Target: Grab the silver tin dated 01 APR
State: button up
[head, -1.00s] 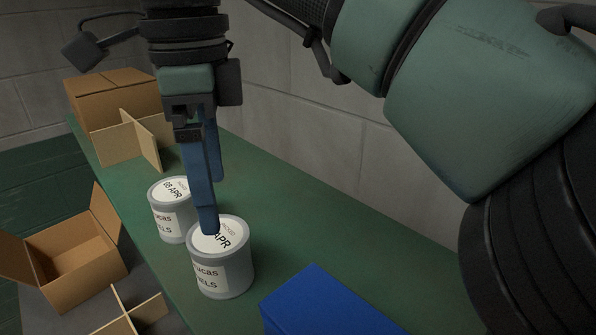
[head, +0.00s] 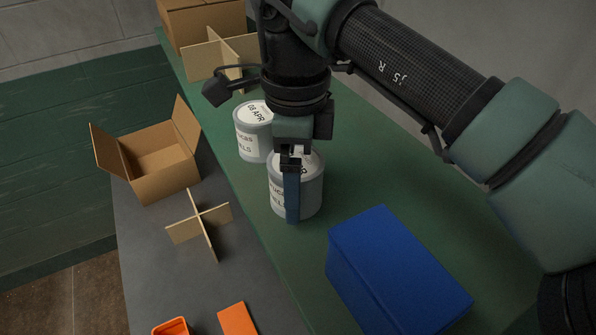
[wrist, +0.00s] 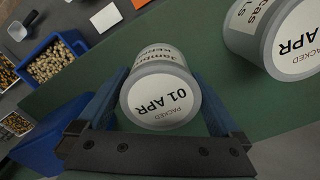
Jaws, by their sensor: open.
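The silver tin dated 01 APR (wrist: 158,98) shows in the wrist view with its date label facing the camera, between the two blue fingers. In the head view this tin (head: 312,198) stands upright on the green surface, its lid and front partly hidden by my gripper. My gripper (head: 292,214) is open, pointing down, with a finger in front of the tin's near side. In the wrist view the open fingers (wrist: 162,82) lie on either side of the tin. I cannot tell whether they touch it. A second silver tin (head: 248,142), dated 08 APR, stands just behind to the left.
A blue box (head: 395,268) sits right of the tin. An open cardboard box (head: 163,184) and a crossed divider (head: 200,222) lie left on the grey surface. Another carton (head: 203,28) stands at the back. Orange items (head: 238,320) lie at the front.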

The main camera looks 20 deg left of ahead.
jog(key=c, duration=1.3)
jog(key=shift+r, duration=0.1)
